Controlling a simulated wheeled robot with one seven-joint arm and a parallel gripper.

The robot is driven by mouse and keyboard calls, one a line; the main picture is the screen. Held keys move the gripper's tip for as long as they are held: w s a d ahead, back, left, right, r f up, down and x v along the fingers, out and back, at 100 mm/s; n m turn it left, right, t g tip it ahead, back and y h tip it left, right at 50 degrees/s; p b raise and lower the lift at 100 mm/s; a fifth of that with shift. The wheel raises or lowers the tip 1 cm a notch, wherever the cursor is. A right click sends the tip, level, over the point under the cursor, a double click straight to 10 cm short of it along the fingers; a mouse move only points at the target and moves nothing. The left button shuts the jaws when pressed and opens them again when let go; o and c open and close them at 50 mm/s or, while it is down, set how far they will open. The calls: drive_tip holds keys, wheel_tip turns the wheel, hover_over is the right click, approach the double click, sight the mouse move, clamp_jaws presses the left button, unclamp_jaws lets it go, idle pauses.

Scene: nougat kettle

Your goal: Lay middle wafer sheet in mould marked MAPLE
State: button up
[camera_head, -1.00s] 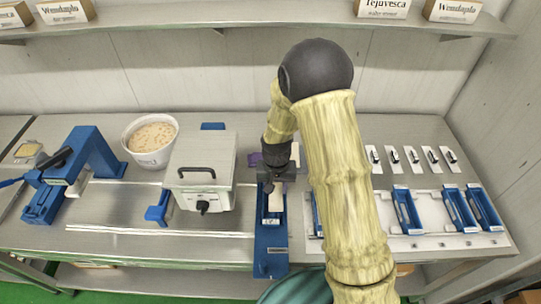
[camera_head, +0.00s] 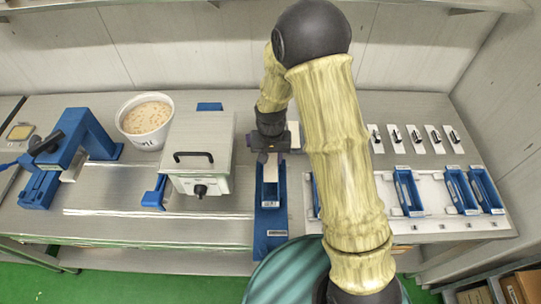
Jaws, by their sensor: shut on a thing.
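My gripper (camera_head: 270,154) is at the back end of a blue stand (camera_head: 270,223) near the middle of the bench. It is shut on a pale, narrow sheet (camera_head: 271,172), which looks like a wafer sheet. The sheet is at the stand's upper slot; I cannot tell whether it still touches the stand. Blue moulds stand on a white board at the right: a left one (camera_head: 408,193), a middle one (camera_head: 460,192) and a right one (camera_head: 486,190). Another mould (camera_head: 316,194) is mostly hidden behind my arm. Their labels are too small to read, so I cannot tell which is MAPLE.
A lidded grey box (camera_head: 199,150) with a handle stands just left of the stand. A white tub (camera_head: 145,121) of beige mass and a blue press (camera_head: 75,150) are farther left. Several white cards (camera_head: 415,139) with dark pieces lie behind the moulds. My arm blocks the centre right.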

drive_tip(key=shift+f+b, duration=2.55)
drive_tip(key=shift+f, duration=1.35)
drive_tip(key=shift+w, duration=0.1)
drive_tip(key=shift+s+a+r, duration=0.1)
drive_tip(key=shift+s+r, duration=0.1)
drive_tip(key=shift+s, duration=0.2)
drive_tip(key=shift+w, duration=0.3)
drive_tip(key=shift+f+b, duration=0.35)
drive_tip(key=shift+f, duration=0.4)
